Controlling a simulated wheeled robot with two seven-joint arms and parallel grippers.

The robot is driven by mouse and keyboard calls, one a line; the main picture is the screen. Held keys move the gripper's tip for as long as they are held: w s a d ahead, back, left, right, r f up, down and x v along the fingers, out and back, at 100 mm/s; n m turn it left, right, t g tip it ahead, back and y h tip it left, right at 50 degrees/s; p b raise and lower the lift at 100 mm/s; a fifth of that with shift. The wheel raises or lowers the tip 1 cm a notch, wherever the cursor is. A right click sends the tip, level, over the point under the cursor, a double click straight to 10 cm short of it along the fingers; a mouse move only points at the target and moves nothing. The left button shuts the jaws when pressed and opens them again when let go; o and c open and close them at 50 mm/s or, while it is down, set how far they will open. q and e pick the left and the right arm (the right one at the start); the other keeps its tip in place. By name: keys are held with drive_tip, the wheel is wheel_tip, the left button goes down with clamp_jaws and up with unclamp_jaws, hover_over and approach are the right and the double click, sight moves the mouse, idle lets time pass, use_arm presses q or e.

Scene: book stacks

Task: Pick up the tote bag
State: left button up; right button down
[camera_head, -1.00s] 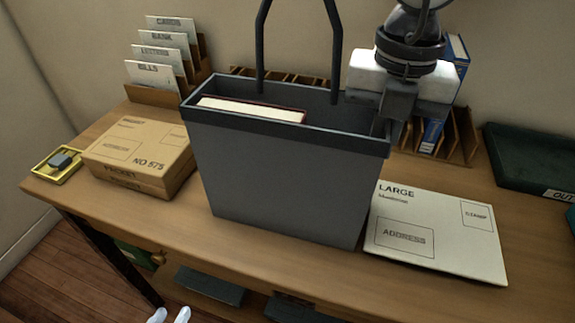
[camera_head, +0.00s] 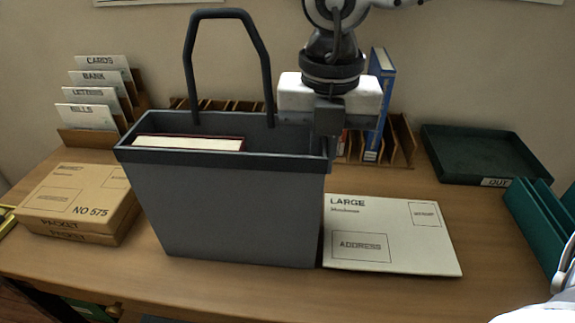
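The tote bag (camera_head: 235,210) is a dark grey, box-shaped bag standing upright on the wooden desk (camera_head: 230,290). Its stiff black handle (camera_head: 189,62) rises above the open top. A book (camera_head: 190,143) with pale pages and a dark red cover edge shows inside it. My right gripper (camera_head: 329,145) comes down from above at the bag's right rim. Its dark fingers sit close together there and look shut on the rim; the fingertips are partly hidden. My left gripper is not in view.
A large envelope (camera_head: 390,230) lies at the bag's right. Cardboard packets (camera_head: 75,200) lie at its left. Behind are a card rack (camera_head: 95,138) and a wooden divider rack (camera_head: 402,145) with a blue book (camera_head: 381,105). A green OUT tray (camera_head: 480,150) and teal holder (camera_head: 540,225) are at right.

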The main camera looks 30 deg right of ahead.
wheel_tip(320, 180, up, 28)
drive_tip(key=p, duration=0.4)
idle(0.7)
